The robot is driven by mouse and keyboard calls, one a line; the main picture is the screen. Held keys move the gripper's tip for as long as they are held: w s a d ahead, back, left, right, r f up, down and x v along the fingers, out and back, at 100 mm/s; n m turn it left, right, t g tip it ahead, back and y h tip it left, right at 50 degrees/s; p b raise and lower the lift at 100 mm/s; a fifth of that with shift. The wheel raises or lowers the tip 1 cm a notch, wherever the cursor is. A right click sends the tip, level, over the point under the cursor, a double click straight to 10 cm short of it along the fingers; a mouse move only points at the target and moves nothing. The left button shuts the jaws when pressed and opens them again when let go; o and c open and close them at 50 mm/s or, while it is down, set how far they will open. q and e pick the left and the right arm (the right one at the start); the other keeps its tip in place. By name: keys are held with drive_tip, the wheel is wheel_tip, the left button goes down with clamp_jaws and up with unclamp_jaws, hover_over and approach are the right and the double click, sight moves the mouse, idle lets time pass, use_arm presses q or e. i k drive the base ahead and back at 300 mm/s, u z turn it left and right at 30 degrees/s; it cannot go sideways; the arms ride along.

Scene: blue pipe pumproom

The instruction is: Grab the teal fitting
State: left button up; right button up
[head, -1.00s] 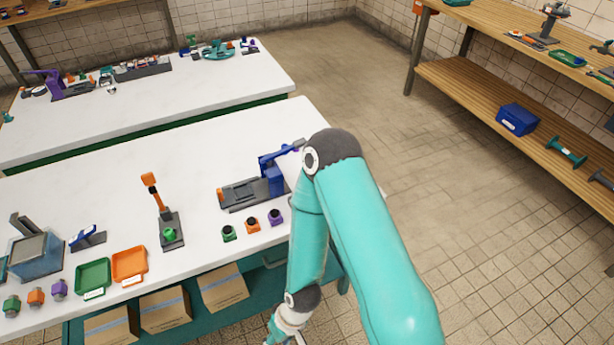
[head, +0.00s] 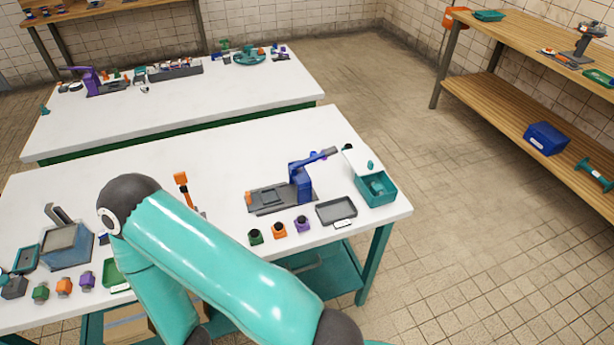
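I cannot pick out the teal fitting for certain. A small teal piece (head: 370,165) shows at the back of an open teal box (head: 378,199) at the right end of the near table, and something teal lies inside that box. Another small teal piece (head: 44,109) sits at the left end of the far table. Green (head: 255,237), orange (head: 279,231) and purple (head: 302,224) fittings stand in a row on the near table. One teal arm of mine crosses the lower middle, hiding part of the table. Neither gripper is in view.
A blue lever device (head: 300,183) on a grey base and a grey tray (head: 337,212) stand near the row. Green (head: 40,292), orange (head: 64,287) and purple (head: 87,281) fittings stand at the left front. The floor (head: 480,240) right of the table is clear.

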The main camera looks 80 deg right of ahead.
sight(376, 190)
drive_tip(key=u, duration=0.2)
drive_tip(key=k, duration=2.2)
drive_tip(key=z, duration=1.25)
drive_tip(key=i, duration=1)
drive_tip(key=z, duration=0.05)
